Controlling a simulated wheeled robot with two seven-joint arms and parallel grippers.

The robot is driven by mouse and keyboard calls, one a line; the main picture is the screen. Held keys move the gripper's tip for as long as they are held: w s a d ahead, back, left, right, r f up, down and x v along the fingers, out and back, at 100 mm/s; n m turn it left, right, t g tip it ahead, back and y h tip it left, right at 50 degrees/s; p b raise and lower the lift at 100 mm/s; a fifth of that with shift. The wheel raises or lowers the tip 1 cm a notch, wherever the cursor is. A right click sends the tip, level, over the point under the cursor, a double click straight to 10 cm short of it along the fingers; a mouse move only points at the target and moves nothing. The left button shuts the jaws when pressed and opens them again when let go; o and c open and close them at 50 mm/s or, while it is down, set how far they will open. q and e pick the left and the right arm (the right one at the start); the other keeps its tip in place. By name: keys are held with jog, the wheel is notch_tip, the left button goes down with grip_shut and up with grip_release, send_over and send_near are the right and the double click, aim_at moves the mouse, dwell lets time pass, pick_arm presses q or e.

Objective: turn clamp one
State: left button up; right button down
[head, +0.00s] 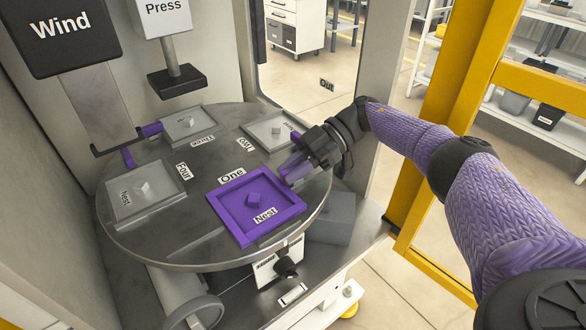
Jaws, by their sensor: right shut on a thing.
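A round grey turntable (197,226) carries square nests and labels. My right gripper (294,170) reaches in from the right and is at the table's right edge, beside nest one. It is shut on the purple clamp one (287,165), which the fingers partly hide. The clamp's exact angle is hard to tell. My left gripper is not in view.
Grey nests (118,209) with small blocks sit around the rest of the turntable. More purple clamps (152,130) stand at its far left. The Wind head (70,40) and Press head (160,18) hang above the far side. A yellow frame (436,115) stands at right.

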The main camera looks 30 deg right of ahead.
aim_at(292, 169)
jog(key=c, duration=0.6)
grip_release()
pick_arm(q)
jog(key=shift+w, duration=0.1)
pick_arm(e)
jog(key=shift+r, duration=0.4)
notch_tip(292, 169, up, 9)
jog(key=p, duration=0.3)
jog(key=shift+r, duration=0.15)
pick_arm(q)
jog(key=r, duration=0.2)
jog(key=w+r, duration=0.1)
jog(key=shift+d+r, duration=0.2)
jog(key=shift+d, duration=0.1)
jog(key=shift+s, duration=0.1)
